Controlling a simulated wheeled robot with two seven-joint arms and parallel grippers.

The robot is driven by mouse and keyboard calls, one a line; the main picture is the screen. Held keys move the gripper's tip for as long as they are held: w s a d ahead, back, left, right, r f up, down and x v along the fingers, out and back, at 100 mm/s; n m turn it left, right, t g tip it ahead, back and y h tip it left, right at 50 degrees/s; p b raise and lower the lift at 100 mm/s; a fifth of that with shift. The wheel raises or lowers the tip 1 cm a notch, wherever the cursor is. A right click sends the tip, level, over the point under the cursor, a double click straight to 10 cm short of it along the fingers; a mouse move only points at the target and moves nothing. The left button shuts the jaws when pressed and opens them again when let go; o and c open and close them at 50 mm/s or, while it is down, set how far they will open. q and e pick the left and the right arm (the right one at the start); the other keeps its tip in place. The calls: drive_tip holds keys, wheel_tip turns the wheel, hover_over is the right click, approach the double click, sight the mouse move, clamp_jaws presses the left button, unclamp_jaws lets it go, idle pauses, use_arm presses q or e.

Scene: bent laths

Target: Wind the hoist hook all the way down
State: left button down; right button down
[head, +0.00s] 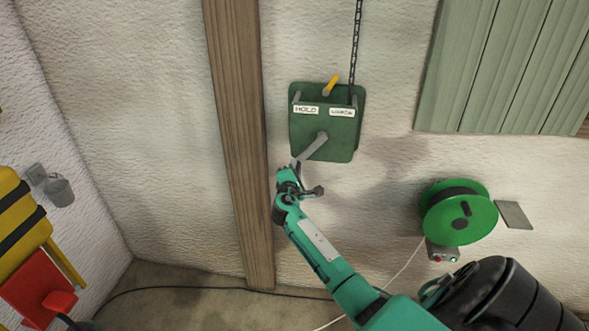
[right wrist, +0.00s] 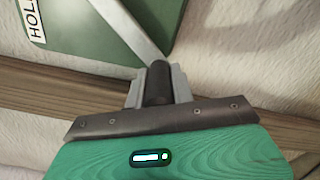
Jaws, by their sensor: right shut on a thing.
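The green hoist box (head: 340,138) is on the wall, with a chain (head: 356,40) running up from its right side. Its grey crank arm (head: 312,147) points down and left from the hub; it also shows in the right wrist view (right wrist: 128,25). My right gripper (head: 291,172) is shut on the dark crank grip (right wrist: 158,82), which sits between its grey fingers. A yellow lever (head: 332,83) on top of the box leans right, above white labels reading HOLD (head: 306,110) and apparently LOWER (head: 342,112). I cannot make out the hook. My left gripper is not in view.
A wooden post (head: 238,140) stands just left of the box. A green cable reel (head: 458,226) and a small grey switch box (head: 442,252) are on the wall at right. Green slatted boards (head: 500,65) are at upper right. A dark cable lies on the floor.

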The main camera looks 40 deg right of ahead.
drive_tip(key=shift+d+r, duration=0.2)
drive_tip(key=shift+r, duration=0.05)
drive_tip(key=c, duration=1.2)
unclamp_jaws()
drive_tip(key=shift+f, duration=0.2)
drive_tip(key=shift+s+a+f, duration=0.1)
drive_tip(key=shift+s+a, duration=0.2)
drive_tip(key=shift+a, duration=0.2)
drive_tip(key=b+v, duration=0.3)
drive_tip(key=v, duration=0.9)
drive_tip(key=shift+s+a, duration=0.15)
drive_tip(key=shift+s, duration=0.1)
